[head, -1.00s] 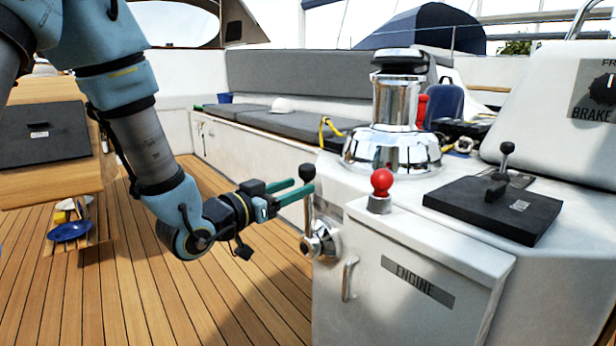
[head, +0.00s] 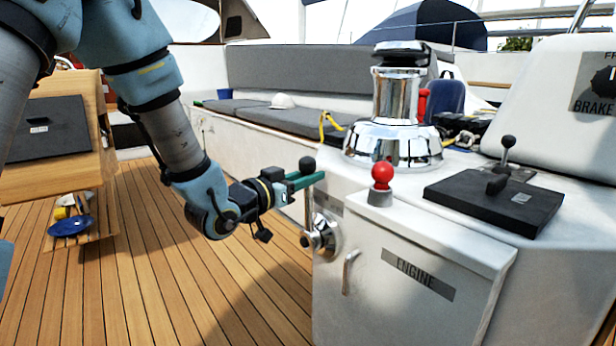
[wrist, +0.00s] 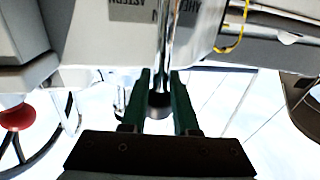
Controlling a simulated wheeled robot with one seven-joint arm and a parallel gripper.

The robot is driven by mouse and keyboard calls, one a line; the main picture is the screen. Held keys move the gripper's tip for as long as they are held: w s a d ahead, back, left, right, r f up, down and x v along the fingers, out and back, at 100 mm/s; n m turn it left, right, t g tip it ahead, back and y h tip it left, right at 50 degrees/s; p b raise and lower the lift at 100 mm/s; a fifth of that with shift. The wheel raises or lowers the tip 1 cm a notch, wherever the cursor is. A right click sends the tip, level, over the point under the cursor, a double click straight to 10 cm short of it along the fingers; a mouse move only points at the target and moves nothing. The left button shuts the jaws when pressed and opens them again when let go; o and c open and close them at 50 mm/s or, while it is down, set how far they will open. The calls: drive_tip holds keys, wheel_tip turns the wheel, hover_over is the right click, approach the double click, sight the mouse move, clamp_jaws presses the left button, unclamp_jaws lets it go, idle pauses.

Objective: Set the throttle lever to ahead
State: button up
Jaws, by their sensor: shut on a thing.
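The throttle lever (head: 309,208) is a chrome rod with a black knob (head: 307,164) on top. It rises nearly upright from a round chrome hub (head: 321,238) on the side of the white engine console. My gripper (head: 306,181) has its green fingers shut on the lever just below the knob. In the wrist view the black knob (wrist: 160,104) and chrome rod (wrist: 166,45) show between the two fingers. A grey label plate behind the rod reads upside down, with ASTERN (wrist: 127,4) left of the rod and AHEAD (wrist: 187,8) right of it.
A red-knobbed control (head: 381,175) stands on the console top, beside a black plate (head: 495,204). A chrome winch (head: 394,110) is behind. A chrome handle (head: 348,271) sticks out from the ENGINE door below.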

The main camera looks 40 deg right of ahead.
clamp_jaws()
drive_tip(key=shift+d+r, duration=0.1)
drive_tip(key=shift+r, duration=0.15)
idle(0.7)
